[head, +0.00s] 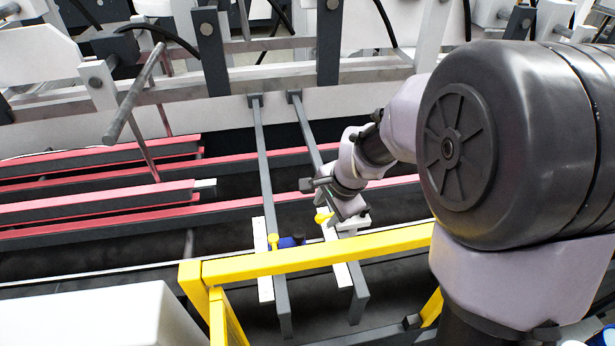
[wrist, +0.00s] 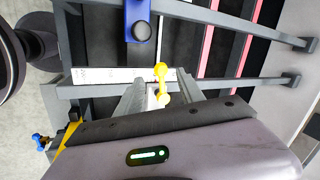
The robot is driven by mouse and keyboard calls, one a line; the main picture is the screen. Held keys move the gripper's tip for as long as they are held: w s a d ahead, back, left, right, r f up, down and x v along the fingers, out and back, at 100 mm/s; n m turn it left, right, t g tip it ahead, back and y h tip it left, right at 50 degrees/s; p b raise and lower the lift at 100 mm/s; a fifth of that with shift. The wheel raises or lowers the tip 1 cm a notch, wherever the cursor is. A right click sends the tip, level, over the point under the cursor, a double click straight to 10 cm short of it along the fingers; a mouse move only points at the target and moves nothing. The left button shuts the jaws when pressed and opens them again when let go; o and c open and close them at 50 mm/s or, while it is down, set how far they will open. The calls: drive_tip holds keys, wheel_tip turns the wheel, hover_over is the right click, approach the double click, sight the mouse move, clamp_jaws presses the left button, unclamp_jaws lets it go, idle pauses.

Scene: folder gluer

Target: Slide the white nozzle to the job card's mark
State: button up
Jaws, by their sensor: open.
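The white nozzle (head: 352,221) sits on the right grey rail in the head view, with a yellow knob (head: 323,217) at its left side. My gripper (head: 340,208) is right above it and hides part of it. In the wrist view my gripper (wrist: 161,92) is open, its two fingers on either side of the yellow knob (wrist: 160,70) and a small visible bit of the white nozzle (wrist: 152,98). I cannot tell whether the fingers touch it. A white scale strip (wrist: 105,75) lies along the rail. No job card is visible.
A blue nozzle (head: 290,242) with a yellow knob sits on the neighbouring left rail; it also shows in the wrist view (wrist: 138,22). A yellow guard bar (head: 320,250) crosses in front of the rails. Red-edged rails (head: 100,208) lie to the left.

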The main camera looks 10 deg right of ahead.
sight(321, 217)
drive_tip(key=x, duration=0.5)
drive_tip(key=shift+b, duration=0.4)
drive_tip(key=shift+r, duration=0.1)
drive_tip(key=shift+c, duration=0.3)
clamp_jaws()
idle(0.5)
